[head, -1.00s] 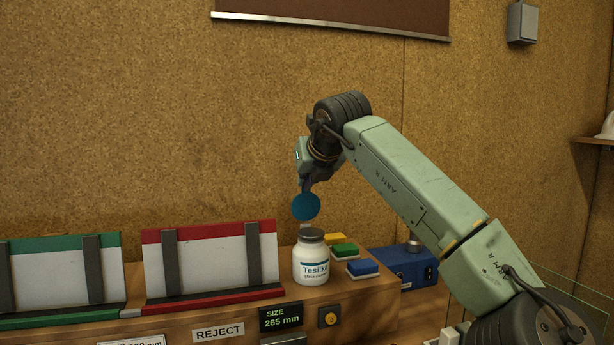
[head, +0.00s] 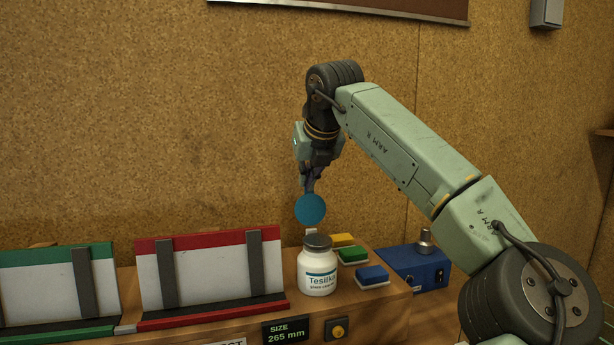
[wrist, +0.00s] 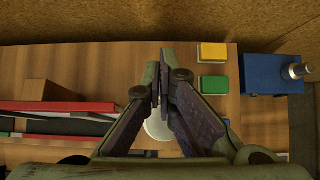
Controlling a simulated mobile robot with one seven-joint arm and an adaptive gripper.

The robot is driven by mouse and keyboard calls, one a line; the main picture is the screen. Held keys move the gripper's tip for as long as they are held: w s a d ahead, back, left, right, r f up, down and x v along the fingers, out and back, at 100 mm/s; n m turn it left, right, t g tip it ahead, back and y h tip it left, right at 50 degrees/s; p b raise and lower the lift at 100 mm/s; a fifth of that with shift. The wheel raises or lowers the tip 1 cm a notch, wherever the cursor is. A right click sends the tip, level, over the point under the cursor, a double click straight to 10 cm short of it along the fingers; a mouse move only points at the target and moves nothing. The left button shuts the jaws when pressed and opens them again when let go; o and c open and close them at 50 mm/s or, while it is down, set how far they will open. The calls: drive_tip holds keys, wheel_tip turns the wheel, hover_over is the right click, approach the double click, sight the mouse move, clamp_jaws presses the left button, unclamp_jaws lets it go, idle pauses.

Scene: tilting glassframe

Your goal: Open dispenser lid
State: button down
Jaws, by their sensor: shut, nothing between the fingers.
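A white jar (head: 318,275) labelled "Tesilka", with a dark grey lid (head: 317,241), stands upright on the wooden bench. The lid is on it. A flat blue disc (head: 310,209) shows just below my gripper (head: 309,187), above the jar in the picture. I cannot tell whether the disc touches my fingers or is behind them. My gripper points down with its fingers together and nothing between them. In the wrist view, my gripper (wrist: 160,95) partly hides a pale round thing (wrist: 156,130), probably the jar.
Yellow (head: 342,240), green (head: 353,255) and blue (head: 372,274) blocks lie right of the jar. A blue box with a metal knob (head: 412,264) stands further right. A red-edged rack (head: 207,270) and a green-edged rack (head: 52,291) stand left. A cork wall is behind.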

drive_tip(key=shift+r, duration=0.1)
drive_tip(key=shift+r, duration=0.8)
